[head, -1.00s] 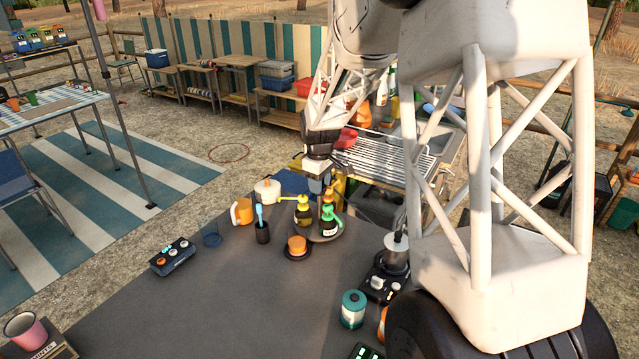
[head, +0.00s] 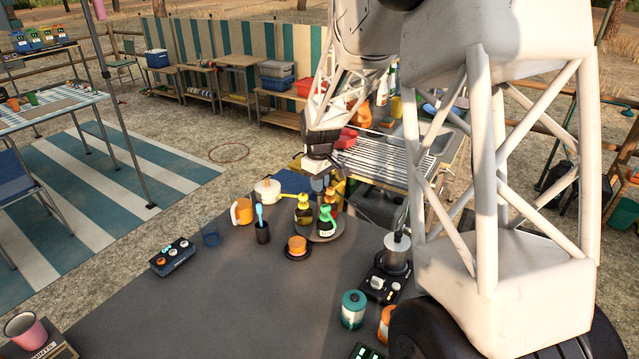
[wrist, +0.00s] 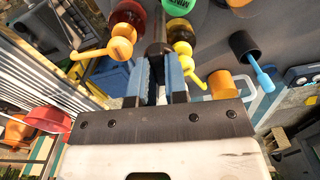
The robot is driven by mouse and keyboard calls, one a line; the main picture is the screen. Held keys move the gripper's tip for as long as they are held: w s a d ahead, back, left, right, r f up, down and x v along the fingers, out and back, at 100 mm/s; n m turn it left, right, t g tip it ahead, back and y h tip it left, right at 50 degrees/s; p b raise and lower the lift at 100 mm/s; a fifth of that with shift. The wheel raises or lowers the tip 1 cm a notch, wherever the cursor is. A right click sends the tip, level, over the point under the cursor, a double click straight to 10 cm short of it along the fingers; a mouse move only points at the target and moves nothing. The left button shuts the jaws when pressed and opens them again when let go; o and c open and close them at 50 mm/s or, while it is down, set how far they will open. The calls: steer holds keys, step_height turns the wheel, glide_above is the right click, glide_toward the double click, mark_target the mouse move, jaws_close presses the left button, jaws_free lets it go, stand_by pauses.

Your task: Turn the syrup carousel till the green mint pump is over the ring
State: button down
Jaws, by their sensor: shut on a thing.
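The syrup carousel (head: 341,233) is a round grey tray on the dark table, bearing pump bottles. A yellow pump (head: 303,201) stands at the left and an orange-red one (head: 330,197) at the back, partly hidden. My gripper (wrist: 160,62) is shut on a dark central knob (wrist: 159,46) between the orange and yellow pumps. I cannot make out the ring for certain.
An orange round piece on a dark disc (head: 297,246) is in front of the carousel. A dark cup with a blue brush (head: 262,233), an orange mug (head: 241,212) and a white pot (head: 267,190) are at its left. A coffee press (head: 397,256) is at its right.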

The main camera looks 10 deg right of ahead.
steer(key=m, duration=1)
stand_by(0.4)
steer(key=c, duration=1.1)
jaws_free()
steer(key=shift+c, duration=0.2)
steer(key=shift+r, duration=3.85)
